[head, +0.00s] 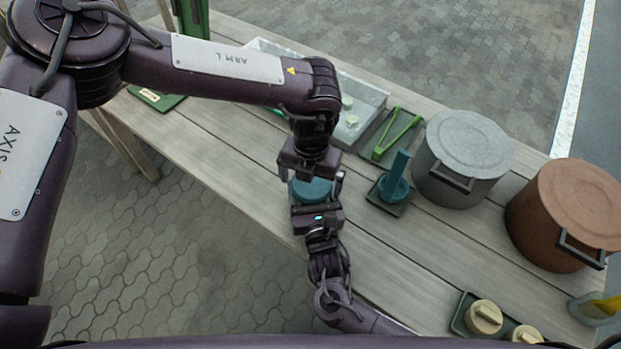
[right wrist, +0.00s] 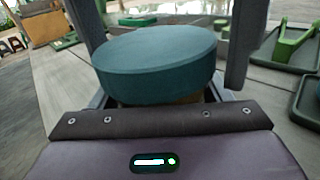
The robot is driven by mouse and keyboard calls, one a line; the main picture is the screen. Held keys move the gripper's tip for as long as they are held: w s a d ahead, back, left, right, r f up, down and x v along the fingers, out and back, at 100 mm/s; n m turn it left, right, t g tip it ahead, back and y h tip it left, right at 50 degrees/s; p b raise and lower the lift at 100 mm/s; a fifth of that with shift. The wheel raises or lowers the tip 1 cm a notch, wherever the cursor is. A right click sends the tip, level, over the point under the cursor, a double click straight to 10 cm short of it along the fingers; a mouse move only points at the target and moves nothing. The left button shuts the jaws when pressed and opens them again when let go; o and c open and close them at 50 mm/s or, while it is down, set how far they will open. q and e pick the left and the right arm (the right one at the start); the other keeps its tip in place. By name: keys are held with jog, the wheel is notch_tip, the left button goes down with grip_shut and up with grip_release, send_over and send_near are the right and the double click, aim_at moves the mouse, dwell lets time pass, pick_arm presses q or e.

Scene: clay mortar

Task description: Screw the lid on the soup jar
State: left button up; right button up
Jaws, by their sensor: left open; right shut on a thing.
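The round teal lid (head: 312,189) sits on top of the soup jar near the front edge of the table. In the right wrist view the lid (right wrist: 157,62) looks level, and a thin tan strip of the jar (right wrist: 180,99) shows beneath it. My right gripper (head: 317,204) is shut on the jar from the front. My left gripper (head: 312,177) points down from above and is open, with its fingers on either side of the lid. I cannot tell whether the fingers touch the lid or whether its thread is engaged. Most of the jar is hidden.
To the right stand a teal pestle-like piece (head: 397,176) on a small tray, a grey lidded pot (head: 462,160) and a brown pot (head: 567,215). Green tongs (head: 397,134) and a clear bin (head: 368,108) lie behind.

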pick_arm(q)
jog(key=shift+r, duration=2.25)
jog(key=shift+c, duration=0.3)
jog(key=n, duration=0.1)
jog(key=r+n, duration=0.1)
jog(key=n, duration=0.3)
jog(key=shift+d+r, duration=0.2)
jog(key=shift+r, duration=0.15)
jog(key=n, duration=0.1)
jog(key=r+n, duration=0.1)
jog(key=n, duration=0.3)
jog(key=shift+a+r, duration=0.1)
jog(key=shift+r, duration=0.3)
jog(key=shift+f, duration=0.1)
jog(key=shift+f, duration=3.95)
jog(key=shift+c, duration=0.3)
